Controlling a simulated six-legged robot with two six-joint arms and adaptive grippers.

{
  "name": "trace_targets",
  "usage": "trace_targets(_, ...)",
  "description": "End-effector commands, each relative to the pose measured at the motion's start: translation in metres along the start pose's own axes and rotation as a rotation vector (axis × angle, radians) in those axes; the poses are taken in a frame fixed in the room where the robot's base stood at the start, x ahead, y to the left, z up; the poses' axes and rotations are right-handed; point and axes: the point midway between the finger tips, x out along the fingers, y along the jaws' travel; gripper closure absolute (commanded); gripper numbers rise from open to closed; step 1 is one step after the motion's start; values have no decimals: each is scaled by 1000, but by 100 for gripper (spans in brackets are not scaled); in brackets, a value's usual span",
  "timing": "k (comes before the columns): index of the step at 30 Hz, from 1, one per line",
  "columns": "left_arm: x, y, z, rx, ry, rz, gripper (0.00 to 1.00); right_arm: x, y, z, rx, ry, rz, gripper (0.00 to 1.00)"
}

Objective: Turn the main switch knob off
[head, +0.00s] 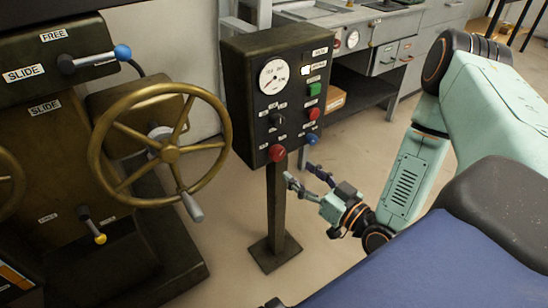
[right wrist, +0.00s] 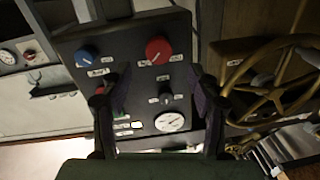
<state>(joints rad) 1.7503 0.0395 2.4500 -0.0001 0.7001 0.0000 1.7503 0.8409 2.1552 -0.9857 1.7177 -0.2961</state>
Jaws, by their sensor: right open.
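The dark control panel (head: 262,130) stands on a post. Its lower edge carries a red knob (head: 277,153) and a blue knob (head: 311,139). A black selector knob (head: 277,118) sits below the round gauge (head: 273,76). I cannot read which is the main switch. My right gripper (head: 303,176) is open and empty, below and in front of the panel. In the right wrist view the panel appears inverted, with the red knob (right wrist: 158,50), blue knob (right wrist: 88,56) and black knob (right wrist: 166,98) apart from the open fingers (right wrist: 153,82). My left gripper is not seen.
A brass handwheel (head: 170,152) on a dark machine stands left of the panel. A blue-tipped lever (head: 122,52) is above it. A workbench with drawers (head: 385,55) is behind. The floor (head: 230,190) around the post is clear.

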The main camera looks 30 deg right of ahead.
Motion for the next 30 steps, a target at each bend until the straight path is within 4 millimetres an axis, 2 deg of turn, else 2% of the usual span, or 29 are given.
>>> trace_targets(5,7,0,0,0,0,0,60,13,1,0,-11,9,1,39)
trace_targets(12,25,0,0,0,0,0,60,52,-1,1,-11,7,-3,39)
trace_targets(18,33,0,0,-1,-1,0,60,75,-2,1,-9,4,-2,39)
trace_targets(29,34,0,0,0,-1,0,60,82,-3,0,-7,3,0,39)
trace_targets(30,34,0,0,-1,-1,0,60,82,-3,0,-7,3,-1,42)
